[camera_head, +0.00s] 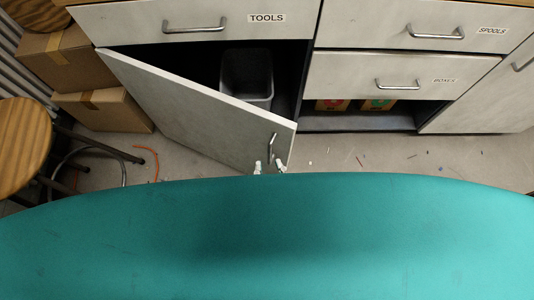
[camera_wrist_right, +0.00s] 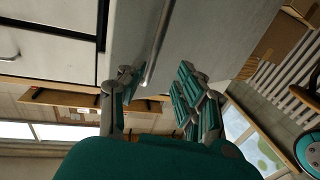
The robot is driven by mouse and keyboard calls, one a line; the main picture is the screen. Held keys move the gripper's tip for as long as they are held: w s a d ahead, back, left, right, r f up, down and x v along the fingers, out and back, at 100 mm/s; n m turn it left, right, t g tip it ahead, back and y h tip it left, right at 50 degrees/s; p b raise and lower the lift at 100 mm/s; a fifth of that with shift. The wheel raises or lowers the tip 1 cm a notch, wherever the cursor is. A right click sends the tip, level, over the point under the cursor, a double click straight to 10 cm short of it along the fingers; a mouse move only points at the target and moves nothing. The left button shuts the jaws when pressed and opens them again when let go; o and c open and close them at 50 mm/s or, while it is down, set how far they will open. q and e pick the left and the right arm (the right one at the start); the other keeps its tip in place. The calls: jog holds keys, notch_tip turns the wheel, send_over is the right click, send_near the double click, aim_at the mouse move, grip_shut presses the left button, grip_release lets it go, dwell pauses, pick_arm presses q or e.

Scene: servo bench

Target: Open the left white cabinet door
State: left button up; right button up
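The left white cabinet door (camera_head: 190,105) stands partly open below the drawer labelled TOOLS, swung outward from its left side. Its metal bar handle (camera_head: 272,146) is near the free right edge. My right gripper (camera_head: 269,167) is at the lower end of this handle, and most of it is hidden behind my teal body. In the right wrist view my right gripper (camera_wrist_right: 165,95) has its two fingers spread apart. The handle (camera_wrist_right: 158,45) reaches down between the fingers there; I cannot tell whether they touch it. My left gripper is not in view.
Inside the open cabinet stands a grey bin (camera_head: 246,77). Cardboard boxes (camera_head: 104,108) and a wooden stool (camera_head: 25,140) stand at the left. An orange cable (camera_head: 146,155) lies on the floor near the door. Small scraps lie on the floor at the right.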

jog(key=s+d, duration=0.1)
jog(key=s, duration=0.6)
jog(key=shift+s+d, duration=0.15)
jog(key=shift+s, duration=0.25)
